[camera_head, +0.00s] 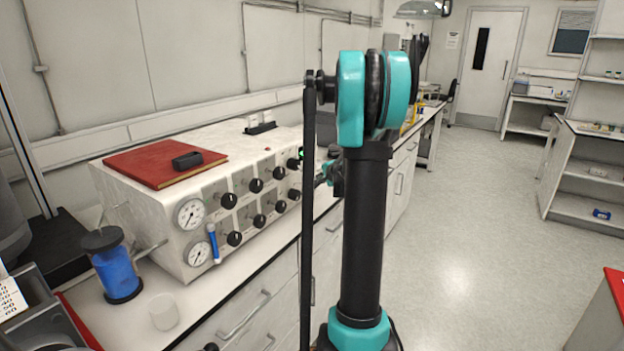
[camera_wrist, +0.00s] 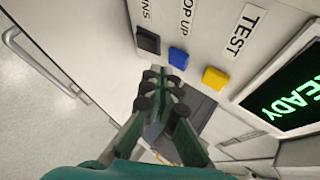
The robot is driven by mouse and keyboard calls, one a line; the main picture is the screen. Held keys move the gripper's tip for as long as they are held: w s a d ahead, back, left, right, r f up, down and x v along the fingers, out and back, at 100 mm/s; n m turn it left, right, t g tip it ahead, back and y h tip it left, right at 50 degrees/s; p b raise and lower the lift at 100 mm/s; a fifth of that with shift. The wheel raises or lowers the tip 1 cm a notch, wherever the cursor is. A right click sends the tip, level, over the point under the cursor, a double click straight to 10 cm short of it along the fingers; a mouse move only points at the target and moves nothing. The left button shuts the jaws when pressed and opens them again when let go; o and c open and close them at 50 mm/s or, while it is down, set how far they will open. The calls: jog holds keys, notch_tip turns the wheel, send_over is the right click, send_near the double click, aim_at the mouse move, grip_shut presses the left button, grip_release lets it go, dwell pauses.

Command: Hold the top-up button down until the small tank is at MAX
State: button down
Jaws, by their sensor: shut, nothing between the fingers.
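The blue top-up button (camera_wrist: 178,57) sits on a white panel in the wrist view, under a label partly reading "OP UP". My gripper (camera_wrist: 160,82) is shut and empty, with its dark fingertips just below the blue button in the picture. A gap shows in the picture between them; I cannot tell the true distance. In the head view my gripper (camera_head: 327,180) is at the far end of the white instrument box (camera_head: 150,215), mostly hidden by my arm. I see no small tank marked MAX.
A black button (camera_wrist: 148,40) and a yellow button (camera_wrist: 215,79) labelled TEST flank the blue one. A dark screen (camera_wrist: 290,95) shows green letters "EADY". The floor at right is clear.

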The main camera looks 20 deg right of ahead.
jog(key=shift+s+d, duration=0.8)
jog(key=shift+s, duration=0.2)
jog(key=shift+s+d, duration=0.75)
jog(key=shift+s, duration=0.2)
dwell(0.6)
jog(key=s+d, duration=0.2)
jog(key=s, duration=0.1)
jog(key=shift+d, duration=0.15)
jog(key=shift+w, duration=0.1)
jog(key=shift+w+a, duration=0.9)
jog(key=shift+w, duration=0.25)
jog(key=shift+w+a, duration=0.9)
jog(key=shift+w, duration=0.2)
jog(key=shift+w+a, duration=0.9)
jog(key=shift+w, duration=0.25)
jog(key=shift+w+a, duration=0.1)
jog(key=shift+w+a, duration=0.15)
jog(key=shift+w, duration=0.05)
